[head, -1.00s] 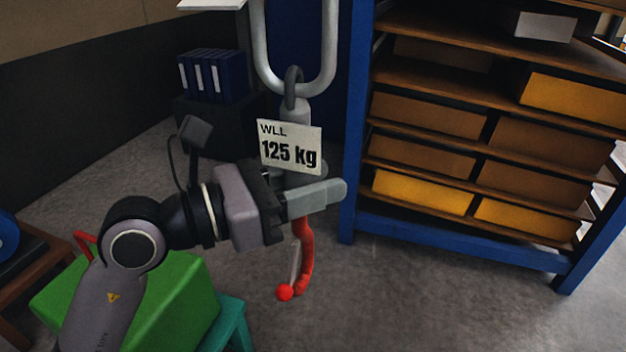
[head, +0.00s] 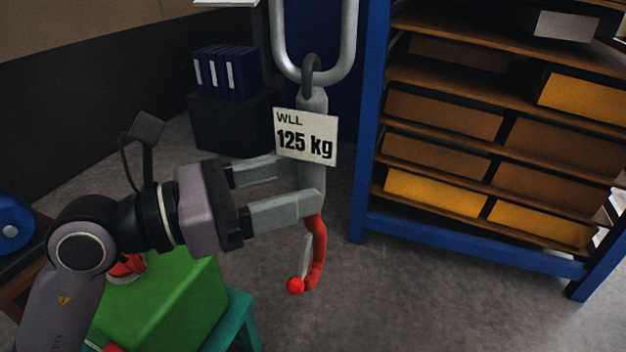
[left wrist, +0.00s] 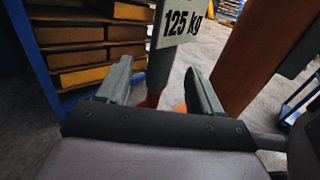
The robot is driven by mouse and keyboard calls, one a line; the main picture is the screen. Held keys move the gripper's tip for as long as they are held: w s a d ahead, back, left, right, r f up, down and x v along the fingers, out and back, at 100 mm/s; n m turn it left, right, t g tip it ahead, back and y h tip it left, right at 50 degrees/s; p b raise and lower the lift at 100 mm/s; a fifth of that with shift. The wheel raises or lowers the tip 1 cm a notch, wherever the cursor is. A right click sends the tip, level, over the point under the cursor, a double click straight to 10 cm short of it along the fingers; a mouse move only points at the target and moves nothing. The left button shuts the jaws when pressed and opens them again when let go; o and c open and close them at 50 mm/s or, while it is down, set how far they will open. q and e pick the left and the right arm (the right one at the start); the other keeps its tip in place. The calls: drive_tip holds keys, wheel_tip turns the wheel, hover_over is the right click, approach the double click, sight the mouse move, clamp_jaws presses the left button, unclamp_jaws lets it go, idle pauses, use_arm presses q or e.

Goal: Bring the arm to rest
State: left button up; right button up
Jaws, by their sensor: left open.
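My left gripper (head: 304,181) is open in the head view, its two fingers pointing right at the grey shank of a hanging hook. In the left wrist view, its open fingers (left wrist: 160,85) point at the same shank (left wrist: 161,62), which shows between them. The red hook (head: 318,255) with a small red ball at its tip hangs below the fingers. A white tag (head: 306,136) reading "WLL 125 kg" is on the shank above. I cannot tell whether the fingers touch the shank. My right gripper is not in view.
A blue-framed shelf (head: 371,120) with brown and yellow boxes stands at the right. A green block (head: 165,305) sits on a teal stand (head: 236,312) below my left arm. Blue binders (head: 227,72) stand on a dark cabinet behind. Bare floor lies at lower middle.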

use_arm(q)
drive_tip(key=shift+v, duration=0.8)
drive_tip(key=shift+s, duration=0.15)
drive_tip(key=n+h, duration=0.2)
drive_tip(key=shift+s+d+r+n+g+p, duration=0.1)
drive_tip(key=shift+s+n+g+p, duration=0.2)
drive_tip(key=shift+p, duration=0.1)
drive_tip(key=shift+n+h, duration=0.5)
drive_tip(key=shift+n, duration=0.6)
drive_tip(key=shift+w+a+n+t+h+p, duration=0.15)
drive_tip(key=shift+a+n+t+h+p, duration=0.25)
drive_tip(key=shift+n+t, duration=0.6)
drive_tip(key=w+a+f+n+t+y+p, duration=0.2)
drive_tip(key=a+f+n+t+y, duration=0.4)
drive_tip(key=n, duration=0.8)
drive_tip(key=w+a+f+n+t+y+p, duration=0.1)
drive_tip(key=w+a+f+n+t+y, duration=0.2)
drive_tip(key=f+n+y, duration=0.8)
drive_tip(key=s+a+f+n+g+p, duration=0.1)
drive_tip(key=s+a+f+n+g, duration=0.1)
drive_tip(key=s+f+n+g, duration=0.2)
drive_tip(key=s+a+f+n+g+p, duration=0.1)
drive_tip(key=s+f+n+g, duration=0.3)
drive_tip(key=s+f+n, duration=0.6)
wheel_tip(320, 180, down, 5)
drive_tip(key=shift+a+f+y, duration=0.1)
drive_tip(key=shift+a+y, duration=0.2)
drive_tip(key=shift+a, duration=0.1)
drive_tip(key=shift+s, duration=0.1)
